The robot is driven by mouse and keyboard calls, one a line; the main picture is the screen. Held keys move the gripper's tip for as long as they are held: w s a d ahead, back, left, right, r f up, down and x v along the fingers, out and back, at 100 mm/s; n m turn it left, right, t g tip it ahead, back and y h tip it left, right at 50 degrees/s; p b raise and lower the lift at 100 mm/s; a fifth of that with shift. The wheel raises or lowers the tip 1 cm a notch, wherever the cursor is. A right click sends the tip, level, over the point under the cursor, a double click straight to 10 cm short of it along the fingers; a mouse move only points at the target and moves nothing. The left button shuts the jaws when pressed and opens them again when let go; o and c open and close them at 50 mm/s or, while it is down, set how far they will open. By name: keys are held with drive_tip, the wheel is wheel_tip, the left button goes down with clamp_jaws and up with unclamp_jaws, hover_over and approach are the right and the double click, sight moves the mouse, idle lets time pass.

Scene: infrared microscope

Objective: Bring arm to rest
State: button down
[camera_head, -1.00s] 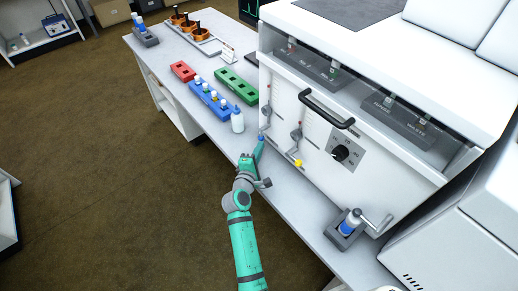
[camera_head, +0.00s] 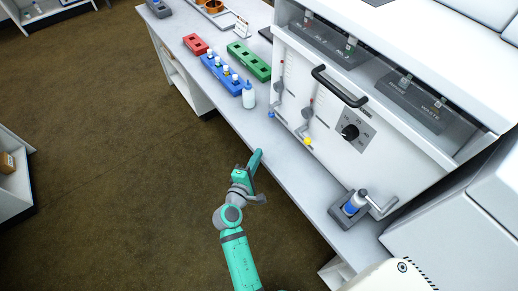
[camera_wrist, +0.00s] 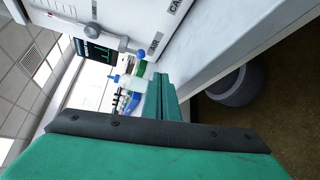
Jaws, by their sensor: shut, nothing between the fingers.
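My green arm reaches up from the bottom of the head view. My gripper (camera_head: 257,157) is at its end, over the front edge of the bench (camera_head: 290,179), left of the microscope cabinet. The fingers are closed together and hold nothing. In the wrist view the shut fingers (camera_wrist: 160,97) point away toward the bench top, with the bench edge to their right. No object touches the gripper in either view.
A white bottle (camera_head: 248,96) stands beside a blue rack (camera_head: 221,75); a green rack (camera_head: 249,61) and a red rack (camera_head: 195,44) are behind. The white instrument (camera_head: 340,110) fills the right, with a grey holder (camera_head: 350,208) before it. Open floor lies left.

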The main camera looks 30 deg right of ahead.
drive_tip(key=shift+a, duration=0.15)
drive_tip(key=shift+s, duration=0.1)
drive_tip(key=shift+a, duration=0.1)
drive_tip(key=s+a+f+m+t+y, duration=0.1)
drive_tip(key=s+a+f+y, duration=0.25)
drive_tip(key=s+a, duration=0.5)
drive_tip(key=s+a+f+m+t+y, duration=0.25)
drive_tip(key=s+a+y, duration=0.25)
drive_tip(key=s+a, duration=0.3)
drive_tip(key=s+a+r+m+y, duration=0.2)
drive_tip(key=s+a+r+m, duration=0.1)
drive_tip(key=s+r, duration=0.3)
drive_tip(key=s+a+r+m+t+y, duration=0.1)
drive_tip(key=s+a+r+m, duration=0.3)
drive_tip(key=s, duration=0.5)
wheel_tip(320, 180, up, 3)
drive_tip(key=shift+a+f+y, duration=0.2)
drive_tip(key=shift+a+y, duration=0.05)
drive_tip(key=shift+y, duration=0.2)
